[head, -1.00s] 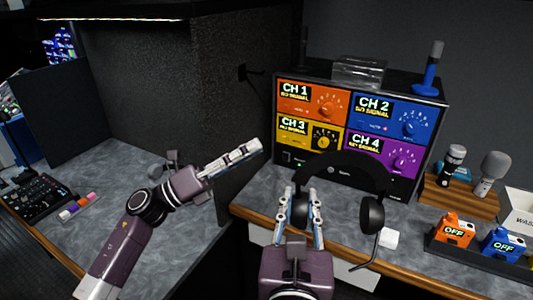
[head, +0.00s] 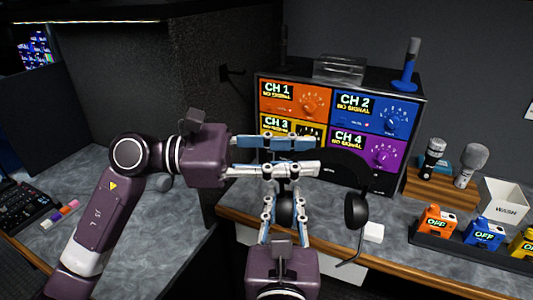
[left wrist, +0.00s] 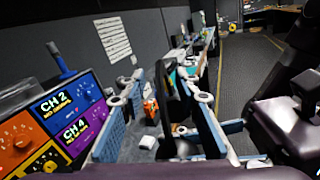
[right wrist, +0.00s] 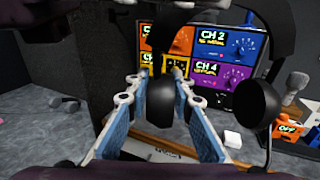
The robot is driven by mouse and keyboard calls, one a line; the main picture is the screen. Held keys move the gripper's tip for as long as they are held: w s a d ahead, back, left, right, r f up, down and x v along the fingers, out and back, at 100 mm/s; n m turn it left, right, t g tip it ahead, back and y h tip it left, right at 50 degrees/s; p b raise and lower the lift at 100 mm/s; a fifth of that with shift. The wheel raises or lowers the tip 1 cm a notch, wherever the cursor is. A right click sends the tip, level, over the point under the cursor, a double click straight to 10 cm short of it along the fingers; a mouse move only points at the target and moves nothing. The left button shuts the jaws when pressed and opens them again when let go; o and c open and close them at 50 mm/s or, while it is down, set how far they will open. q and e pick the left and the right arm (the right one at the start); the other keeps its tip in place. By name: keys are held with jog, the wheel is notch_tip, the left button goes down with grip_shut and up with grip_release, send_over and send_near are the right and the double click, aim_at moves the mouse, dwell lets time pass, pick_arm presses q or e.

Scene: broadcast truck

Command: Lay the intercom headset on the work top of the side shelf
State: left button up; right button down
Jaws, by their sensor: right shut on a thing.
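The intercom headset (head: 356,211) is black, with a headband, two ear cups and a thin mic boom, and hangs upright in front of the channel panel. My right gripper (head: 283,182) is shut on its left ear cup (right wrist: 160,102); the other cup (right wrist: 258,103) hangs free at right. My left gripper (head: 318,154) is open beside the headband, pointing right. In the left wrist view the dark headband (left wrist: 164,88) shows between its spread fingers; contact cannot be told. A grey work top with a wooden edge (head: 328,241) lies below the headset; a second grey counter (head: 150,225) is at left.
The channel panel (head: 412,120) stands behind the headset. A white cube (head: 374,232), microphones in a wooden holder (head: 450,190), a white bin (head: 503,203) and a tray of coloured OFF packs (head: 484,233) are at right. A dark partition (head: 190,75) separates the counters.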

aim_at(325, 155)
pick_arm(q)
jog(key=shift+w+d, duration=0.2)
jog(key=shift+d, duration=1.9)
grip_shut()
pick_arm(e)
jog(key=c, duration=1.6)
grip_release()
jog(key=shift+f, duration=0.1)
